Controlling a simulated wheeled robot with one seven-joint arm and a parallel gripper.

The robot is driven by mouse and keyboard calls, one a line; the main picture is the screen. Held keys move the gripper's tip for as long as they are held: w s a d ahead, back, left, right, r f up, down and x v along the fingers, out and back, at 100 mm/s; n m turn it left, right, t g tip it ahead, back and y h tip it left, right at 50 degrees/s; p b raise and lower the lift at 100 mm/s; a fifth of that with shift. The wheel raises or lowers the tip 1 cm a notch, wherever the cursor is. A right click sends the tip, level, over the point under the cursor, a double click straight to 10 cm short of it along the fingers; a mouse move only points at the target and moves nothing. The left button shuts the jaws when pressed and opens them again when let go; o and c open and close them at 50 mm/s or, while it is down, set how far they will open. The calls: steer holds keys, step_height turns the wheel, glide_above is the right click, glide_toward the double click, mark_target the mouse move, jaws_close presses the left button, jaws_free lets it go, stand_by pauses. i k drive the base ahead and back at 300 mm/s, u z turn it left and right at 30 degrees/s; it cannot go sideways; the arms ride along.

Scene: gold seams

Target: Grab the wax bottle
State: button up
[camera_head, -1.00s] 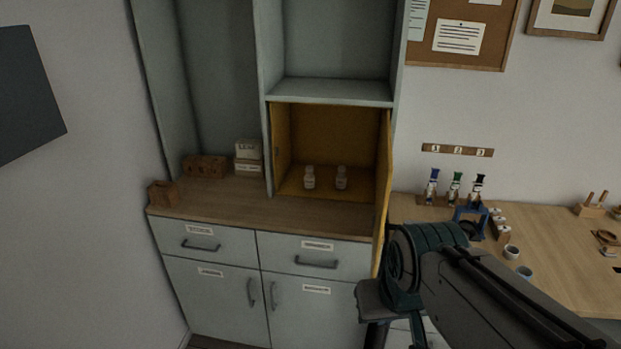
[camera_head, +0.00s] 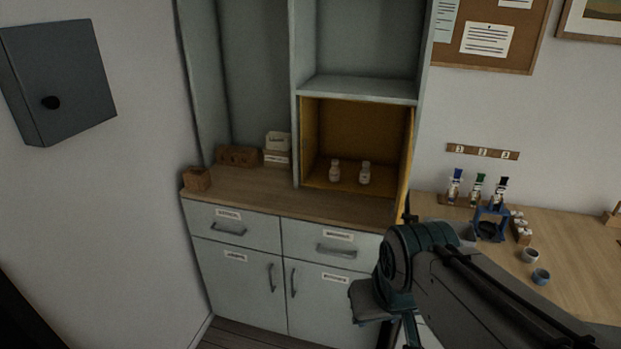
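Two small white bottles stand upright side by side inside the open yellow-lined compartment (camera_head: 357,125) of the cabinet. One is the left bottle (camera_head: 335,171) and the other is the right bottle (camera_head: 365,174). Their labels are too small to read, so I cannot tell which is the wax bottle. My arm reaches in from the lower right, well in front of the cabinet. The fingers of my gripper do not show clearly, and I cannot tell whether it is open or shut.
The compartment's yellow door (camera_head: 404,165) stands open on its right side. Small brown boxes (camera_head: 197,179) and a white box (camera_head: 277,142) sit on the counter at left. A workbench (camera_head: 562,245) at right holds tubes, a blue stand (camera_head: 490,223) and cups. A grey wall box (camera_head: 62,80) hangs at left.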

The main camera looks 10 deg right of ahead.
mark_target(334, 173)
steer(key=u, duration=0.2)
steer(key=k, duration=0.35)
steer(key=u, duration=0.95)
steer(key=i, duration=1.5)
steer(key=z, duration=0.9)
steer(key=i, duration=0.9)
steer(key=z, duration=1.25)
steer(key=i, duration=0.3)
steer(key=z, duration=0.1)
